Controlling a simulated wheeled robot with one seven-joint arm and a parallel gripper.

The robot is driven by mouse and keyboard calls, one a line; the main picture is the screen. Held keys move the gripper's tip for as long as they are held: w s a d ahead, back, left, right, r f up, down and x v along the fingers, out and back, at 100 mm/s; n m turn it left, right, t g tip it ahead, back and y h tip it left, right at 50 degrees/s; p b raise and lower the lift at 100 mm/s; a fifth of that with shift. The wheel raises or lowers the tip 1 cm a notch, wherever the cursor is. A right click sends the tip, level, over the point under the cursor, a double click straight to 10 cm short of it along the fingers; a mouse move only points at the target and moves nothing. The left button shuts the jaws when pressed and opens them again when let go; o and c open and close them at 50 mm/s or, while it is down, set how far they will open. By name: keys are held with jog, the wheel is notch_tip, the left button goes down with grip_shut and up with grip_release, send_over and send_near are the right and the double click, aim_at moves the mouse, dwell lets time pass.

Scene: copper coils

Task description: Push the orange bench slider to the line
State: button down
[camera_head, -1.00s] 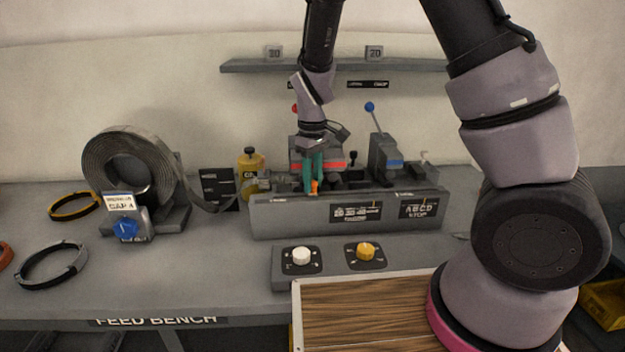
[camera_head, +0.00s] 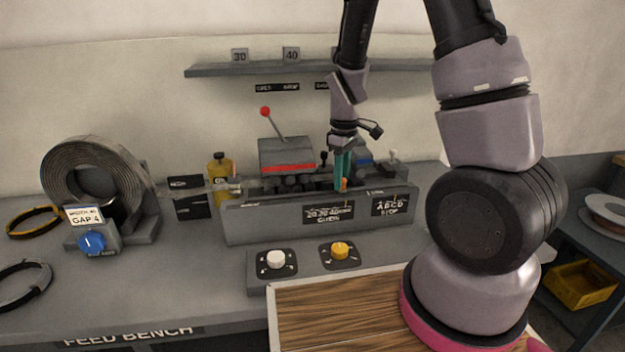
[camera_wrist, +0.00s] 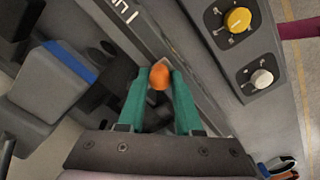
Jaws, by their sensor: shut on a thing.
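The orange slider (camera_head: 344,184) sits on the top edge of the grey bench fixture (camera_head: 262,225), toward its right part. My gripper (camera_head: 342,178) points down with its teal fingers around the slider. In the wrist view the orange slider (camera_wrist: 160,76) shows as a rounded knob between the two teal fingertips (camera_wrist: 158,82), which are shut on it. Short marks and lettering run along the fixture's rail in the wrist view. The line on the fixture front near the ABCD STOP plate (camera_head: 390,205) is small. I cannot tell the exact distance between slider and line.
A red-knobbed lever (camera_head: 265,113) on a grey block stands left of my gripper, and a blue-striped block (camera_head: 364,162) is behind it. White (camera_head: 275,259) and yellow (camera_head: 340,251) dials are in front. A coil (camera_head: 85,180) stands at left.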

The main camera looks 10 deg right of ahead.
aim_at(366, 190)
jog(key=d, duration=0.7)
jog(key=shift+d, duration=0.1)
jog(key=c, duration=0.6)
grip_release()
notch_tip(366, 190, up, 11)
